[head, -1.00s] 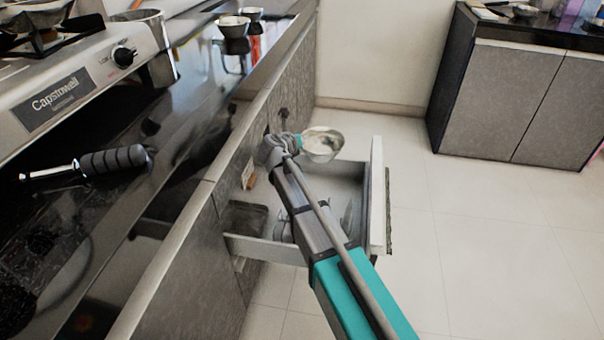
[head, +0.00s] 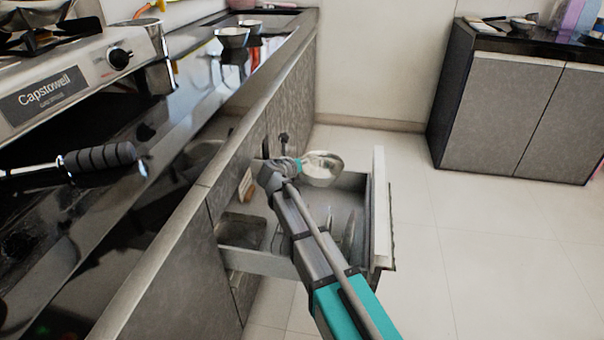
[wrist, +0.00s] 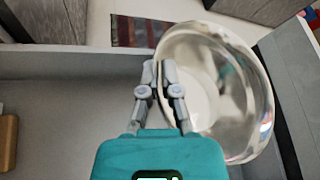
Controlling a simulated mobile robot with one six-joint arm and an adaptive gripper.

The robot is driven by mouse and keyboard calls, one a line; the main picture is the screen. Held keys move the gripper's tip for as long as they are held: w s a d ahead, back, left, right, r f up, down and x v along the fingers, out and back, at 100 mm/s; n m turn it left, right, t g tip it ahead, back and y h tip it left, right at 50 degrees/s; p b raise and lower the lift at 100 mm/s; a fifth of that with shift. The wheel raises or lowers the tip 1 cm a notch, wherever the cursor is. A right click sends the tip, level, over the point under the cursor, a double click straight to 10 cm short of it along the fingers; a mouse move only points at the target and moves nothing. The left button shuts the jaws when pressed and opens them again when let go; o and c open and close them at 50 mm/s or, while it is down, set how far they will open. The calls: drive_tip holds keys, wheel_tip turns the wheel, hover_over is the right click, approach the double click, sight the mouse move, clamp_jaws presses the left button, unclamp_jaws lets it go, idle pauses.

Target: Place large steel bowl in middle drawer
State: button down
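The large steel bowl (head: 323,168) is shiny and round, over the far part of the open drawer (head: 268,264) in the head view. In the wrist view the bowl (wrist: 247,105) lies to the right of the fingers, its left rim between the fingertips. My gripper (wrist: 161,72) has its fingers close together on that rim. In the head view my gripper (head: 297,167) is at the bowl's left edge. The bowl looks level with or a little above the drawer's far wall; whether it touches the drawer floor cannot be told.
The drawer holds a dark container (head: 241,232) and some upright pieces (head: 348,232). The drawer front (head: 380,205) stands out at the right. A counter (head: 185,140) with small bowls (head: 232,38) runs along the left. The floor (head: 480,250) at the right is clear.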

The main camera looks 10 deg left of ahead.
drive_tip(key=shift+f+b, duration=1.9)
drive_tip(key=shift+b, duration=0.05)
drive_tip(key=shift+f+b, duration=0.55)
drive_tip(key=shift+b, duration=0.05)
drive_tip(key=c, duration=0.8)
unclamp_jaws()
drive_tip(key=shift+r, duration=0.2)
drive_tip(key=p+v, duration=0.5)
drive_tip(key=v, duration=0.7)
drive_tip(key=shift+r+p, duration=0.35)
